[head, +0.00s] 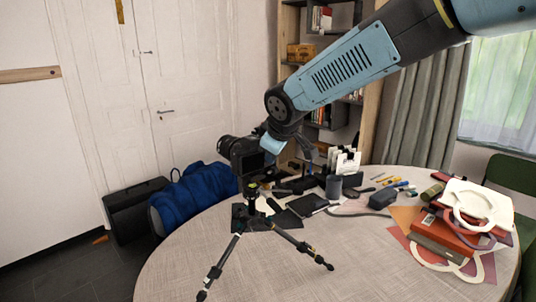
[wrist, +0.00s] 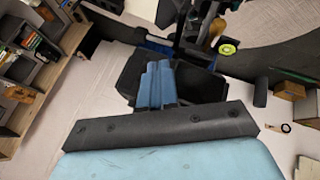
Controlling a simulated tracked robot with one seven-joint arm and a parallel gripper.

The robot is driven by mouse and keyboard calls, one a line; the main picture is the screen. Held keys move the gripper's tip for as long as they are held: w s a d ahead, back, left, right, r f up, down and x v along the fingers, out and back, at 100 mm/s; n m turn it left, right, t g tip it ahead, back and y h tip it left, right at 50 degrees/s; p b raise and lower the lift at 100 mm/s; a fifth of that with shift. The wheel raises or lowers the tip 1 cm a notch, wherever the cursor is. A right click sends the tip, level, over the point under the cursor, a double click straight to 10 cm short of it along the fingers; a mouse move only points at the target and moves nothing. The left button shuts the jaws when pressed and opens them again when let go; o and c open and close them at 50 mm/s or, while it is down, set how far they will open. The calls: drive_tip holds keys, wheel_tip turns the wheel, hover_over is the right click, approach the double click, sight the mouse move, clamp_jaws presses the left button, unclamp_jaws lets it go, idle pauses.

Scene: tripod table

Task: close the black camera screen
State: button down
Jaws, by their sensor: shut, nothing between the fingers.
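The black camera (head: 236,147) sits on top of a black tripod (head: 253,222) standing on the round table. Its dark screen (head: 251,163) shows at the camera's rear, facing the head view; its exact angle to the body is hard to tell. My gripper is just to the right of the camera in the head view, partly hidden by my own wrist. In the wrist view, the blue fingers of my gripper (wrist: 158,68) are together and empty, over the dark camera body (wrist: 200,85). Whether they touch it is unclear, and the fingers hide part of it.
The table (head: 185,255) holds several dark items behind the tripod, a dark cup (head: 333,187), and stacked red books (head: 441,232) at right. A blue bag (head: 193,195) and black case (head: 133,208) are on the floor at left. The table's front left is clear.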

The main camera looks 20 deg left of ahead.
drive_tip(key=shift+a, duration=0.1)
drive_tip(key=s+d+r, duration=0.3)
drive_tip(key=d+r, duration=0.5)
drive_tip(key=s+n+g+y, duration=0.2)
drive_tip(key=s+n+g, duration=0.1)
drive_tip(key=s+n, duration=0.4)
drive_tip(key=w+a+f+m, duration=0.1)
drive_tip(key=w+a+f, duration=0.4)
drive_tip(key=f, duration=0.3)
drive_tip(key=shift+w+a+f, duration=0.15)
drive_tip(key=shift+w+a, duration=0.15)
drive_tip(key=shift+a, duration=0.4)
idle(0.5)
